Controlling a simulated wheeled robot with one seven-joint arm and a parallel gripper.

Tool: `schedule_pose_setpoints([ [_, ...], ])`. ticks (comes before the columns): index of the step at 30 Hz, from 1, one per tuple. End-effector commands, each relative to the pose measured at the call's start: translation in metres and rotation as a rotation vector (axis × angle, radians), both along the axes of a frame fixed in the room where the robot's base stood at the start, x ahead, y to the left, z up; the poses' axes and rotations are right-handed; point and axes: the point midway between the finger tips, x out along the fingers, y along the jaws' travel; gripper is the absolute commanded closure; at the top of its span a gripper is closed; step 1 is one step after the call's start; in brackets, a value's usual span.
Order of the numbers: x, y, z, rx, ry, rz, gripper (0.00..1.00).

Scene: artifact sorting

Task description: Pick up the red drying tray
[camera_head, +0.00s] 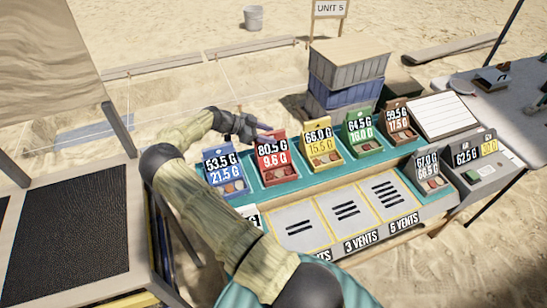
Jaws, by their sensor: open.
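The red drying tray (279,173) stands on the teal table between a blue tray (229,184) and a yellow tray (323,155). Its upright label reads 80.5 G and 9.6 G, and small pieces lie in its base. My gripper (262,129) is open just behind and above the red tray's top left edge, with nothing seen between its fingers. Whether a finger touches the tray cannot be told. My arm crosses the left part of the table and hides some of its front left edge.
Green (363,136) and brown (399,121) trays continue the row. Vent-marked panels (345,210) lie in front, with another tray (430,178) and a scale (478,160) at right. Stacked crates (347,75) stand behind. A dark mesh screen (75,240) is at left.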

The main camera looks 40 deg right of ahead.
Motion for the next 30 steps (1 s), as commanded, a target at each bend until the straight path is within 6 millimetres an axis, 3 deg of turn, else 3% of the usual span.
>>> schedule_pose_setpoints([
  [2,0.0,0.0,0.0,0.0,0.0,0.0,0.53],
  [9,0.0,0.0,0.0,0.0,0.0,0.0,0.99],
  [23,0.0,0.0,0.003,-0.001,-0.001,0.0,1.0],
  [30,0.0,0.0,0.029,-0.001,-0.006,-0.001,1.0],
])
